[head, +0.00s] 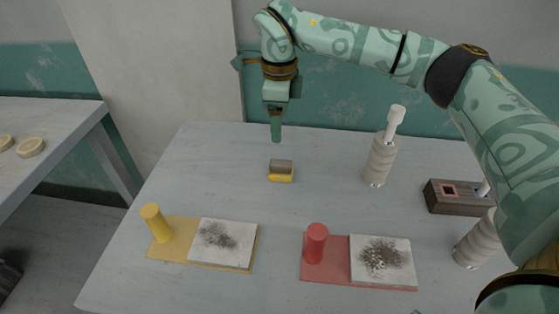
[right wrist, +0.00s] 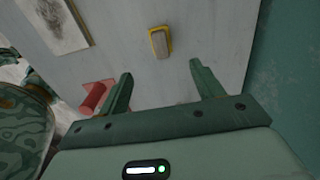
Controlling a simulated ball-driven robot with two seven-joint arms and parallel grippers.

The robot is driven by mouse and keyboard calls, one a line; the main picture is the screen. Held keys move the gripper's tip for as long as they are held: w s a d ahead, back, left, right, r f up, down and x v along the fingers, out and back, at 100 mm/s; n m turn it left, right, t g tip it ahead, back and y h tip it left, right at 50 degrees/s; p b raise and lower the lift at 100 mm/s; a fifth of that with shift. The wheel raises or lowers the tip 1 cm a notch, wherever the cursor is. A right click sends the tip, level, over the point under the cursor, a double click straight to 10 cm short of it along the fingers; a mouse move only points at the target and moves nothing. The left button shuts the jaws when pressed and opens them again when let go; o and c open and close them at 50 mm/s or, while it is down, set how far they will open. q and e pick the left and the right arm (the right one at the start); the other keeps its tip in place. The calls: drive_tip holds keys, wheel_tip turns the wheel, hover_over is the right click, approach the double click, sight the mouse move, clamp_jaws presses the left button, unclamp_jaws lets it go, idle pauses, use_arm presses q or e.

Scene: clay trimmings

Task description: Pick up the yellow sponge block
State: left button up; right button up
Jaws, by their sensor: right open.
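The yellow sponge block (head: 281,171) lies on the grey table, toward the back middle, with a brown-grey layer on one face and yellow on the other. In the right wrist view the sponge block (right wrist: 160,43) lies beyond the fingertips, between their lines and apart from them. My right gripper (head: 276,134) hangs above the table's back part, behind and above the sponge in the head view. Its two fingers (right wrist: 160,78) are apart with nothing between them. My left gripper is not in view.
A yellow mat (head: 172,240) with a yellow cylinder (head: 156,222) and a smudged tile (head: 222,243) lies front left. A red mat (head: 325,275) with a red cylinder (head: 316,243) and another tile (head: 382,260) lies front right. A ribbed bottle (head: 380,159) and a dark box (head: 452,199) stand right. Table around the sponge is clear.

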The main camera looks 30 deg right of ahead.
sight(280, 162)
wheel_tip(280, 162, down, 10)
drive_tip(key=b, duration=0.3)
drive_tip(key=shift+r, duration=0.15)
drive_tip(key=shift+f+b, duration=0.35)
wheel_tip(280, 162, down, 5)
drive_tip(key=b, duration=0.3)
drive_tip(key=shift+d, duration=0.15)
drive_tip(key=shift+r, duration=0.1)
drive_tip(key=shift+c, duration=0.6)
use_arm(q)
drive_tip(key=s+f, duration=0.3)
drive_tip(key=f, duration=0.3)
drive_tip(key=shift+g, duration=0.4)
use_arm(e)
drive_tip(key=c, duration=1)
